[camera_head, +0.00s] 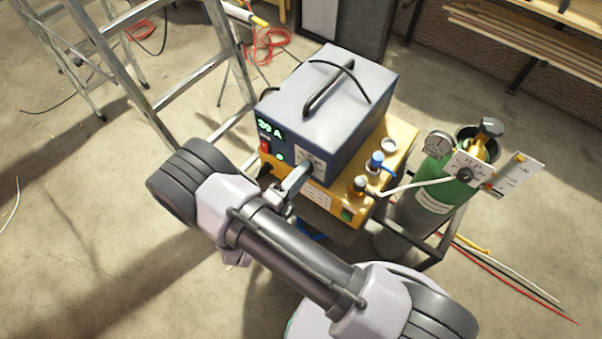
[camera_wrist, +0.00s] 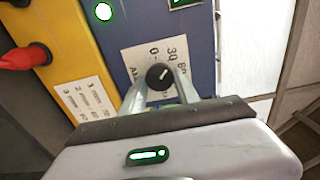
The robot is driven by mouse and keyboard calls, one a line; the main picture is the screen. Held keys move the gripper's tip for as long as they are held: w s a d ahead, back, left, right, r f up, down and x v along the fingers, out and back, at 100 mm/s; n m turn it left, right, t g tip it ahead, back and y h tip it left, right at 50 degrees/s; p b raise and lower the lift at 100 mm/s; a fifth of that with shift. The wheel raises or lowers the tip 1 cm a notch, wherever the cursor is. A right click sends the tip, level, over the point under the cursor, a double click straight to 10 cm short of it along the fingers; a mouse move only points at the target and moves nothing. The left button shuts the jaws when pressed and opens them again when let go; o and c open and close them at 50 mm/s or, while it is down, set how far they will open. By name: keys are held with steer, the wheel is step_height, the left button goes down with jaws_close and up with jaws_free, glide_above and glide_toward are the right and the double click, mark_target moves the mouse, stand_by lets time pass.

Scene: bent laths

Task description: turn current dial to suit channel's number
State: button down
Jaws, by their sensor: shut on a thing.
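The blue welding power box (camera_head: 325,95) sits on a yellow base (camera_head: 400,135). Its front has a lit green display (camera_head: 270,128) showing a number and "A"; the digits are not sharp. In the wrist view the round black current dial (camera_wrist: 159,76) has a light pointer mark and sits on a white scale plate (camera_wrist: 140,57) with partly legible numbers. My gripper (camera_wrist: 162,85) is shut on the dial, one finger on each side. In the head view my gripper (camera_head: 303,170) hides the dial. A white card (camera_wrist: 84,100) with numbered lines is on the yellow base.
A green gas cylinder (camera_head: 440,180) with a gauge (camera_head: 437,144) stands to the right, a hose leading to the base. A ladder (camera_head: 170,85) stands left. Open floor lies at left.

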steer(key=c, duration=0.9)
jaws_free()
steer(key=p+v, duration=0.1)
steer(key=v, duration=1.6)
steer(key=shift+s+a, duration=0.1)
